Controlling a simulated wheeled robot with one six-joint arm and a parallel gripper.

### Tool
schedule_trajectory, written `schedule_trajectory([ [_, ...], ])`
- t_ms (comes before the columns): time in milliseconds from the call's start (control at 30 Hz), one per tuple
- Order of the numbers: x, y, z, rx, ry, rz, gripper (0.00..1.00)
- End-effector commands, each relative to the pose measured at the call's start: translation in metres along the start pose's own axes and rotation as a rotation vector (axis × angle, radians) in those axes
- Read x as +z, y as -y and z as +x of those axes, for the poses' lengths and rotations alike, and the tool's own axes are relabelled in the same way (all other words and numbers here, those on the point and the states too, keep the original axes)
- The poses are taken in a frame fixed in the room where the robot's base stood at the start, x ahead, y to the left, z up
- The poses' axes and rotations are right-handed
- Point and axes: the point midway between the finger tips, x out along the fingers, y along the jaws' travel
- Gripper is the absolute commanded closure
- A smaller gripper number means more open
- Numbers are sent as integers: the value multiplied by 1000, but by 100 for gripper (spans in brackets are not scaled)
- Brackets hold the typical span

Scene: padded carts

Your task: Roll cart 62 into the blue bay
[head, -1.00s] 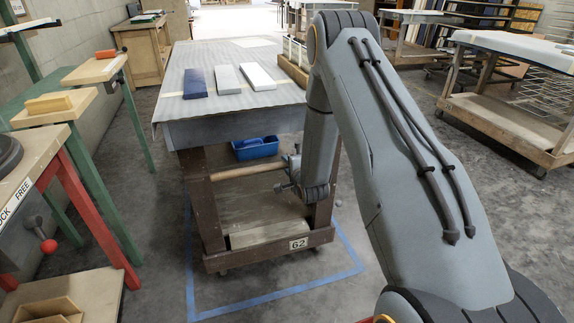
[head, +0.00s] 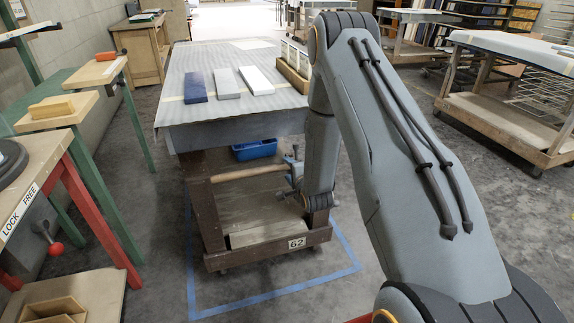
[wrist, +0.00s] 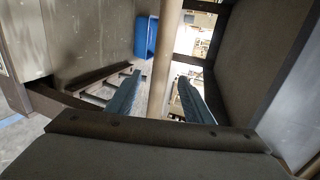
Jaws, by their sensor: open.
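Cart 62 (head: 268,238) is a brown wooden cart with a grey padded top and a "62" label on its lower front rail. It stands upright over floor marked by a blue tape outline (head: 275,289). Tape shows to its left, front and right; the far side is hidden. A round wooden handle bar (head: 245,173) crosses its near end. My gripper (head: 292,172) is at the right part of this bar. In the wrist view, my open gripper (wrist: 158,98) has the handle bar (wrist: 165,55) between its fingers, with gaps visible beside it.
Three slabs, including a navy one (head: 195,88), lie on the cart's top. A blue tote (head: 255,149) sits inside the cart. A bench with red and green legs (head: 95,215) stands close at left. Another padded cart (head: 505,115) stands at right. Floor in front is clear.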

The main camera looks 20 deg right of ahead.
Motion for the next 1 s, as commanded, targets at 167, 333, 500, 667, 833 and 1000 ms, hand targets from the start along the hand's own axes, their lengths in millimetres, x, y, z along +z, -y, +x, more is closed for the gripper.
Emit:
schedule_trajectory([
  [167,0,2,-21,1,0,1,53],
  [333,0,2,-40,1,0,0,53],
  [500,0,1,-58,2,0,0,53],
  [667,0,1,-72,1,-1,0,53],
  [833,0,0,-76,0,-1,0,53],
  [1000,0,0,-76,0,-1,0,53],
])
